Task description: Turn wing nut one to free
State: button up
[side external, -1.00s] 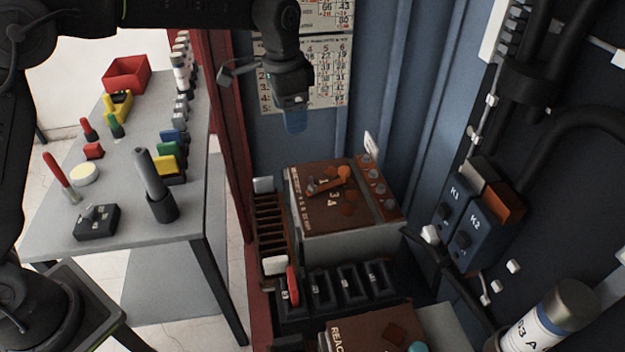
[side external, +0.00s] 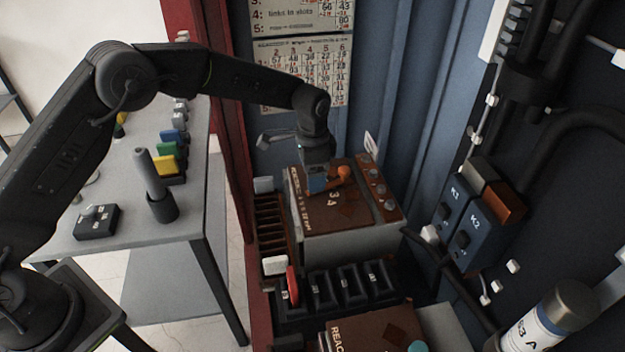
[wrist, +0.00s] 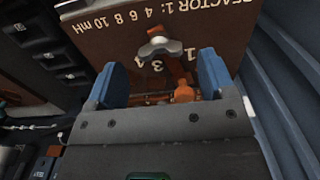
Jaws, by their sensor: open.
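A brown reactor panel (side external: 350,222) tops a grey box and carries printed numbers. In the wrist view, the panel (wrist: 225,22) shows a silver wing nut (wrist: 160,46) near the digits 1, 3 and 4. An orange link (wrist: 176,72) runs from beside the wing nut toward an orange knob-like end (wrist: 184,94). In the side view, the orange end (side external: 344,173) shows beside my gripper. My gripper (side external: 317,188) points down over the panel, with its blue fingers (wrist: 160,65) apart on either side of the link. The wing nut lies just beyond the fingertips. In the side view, my gripper hides it.
A row of black sockets (side external: 349,284) and a red-handled part (side external: 292,284) stand in front of the box. A slotted rack (side external: 270,224) is on its left. The corrugated blue wall (side external: 410,90) rises close behind. K1 and K2 boxes (side external: 470,225) are on the right.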

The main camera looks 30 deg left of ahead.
jog(key=shift+f, duration=1.55)
jog(key=c, duration=0.9)
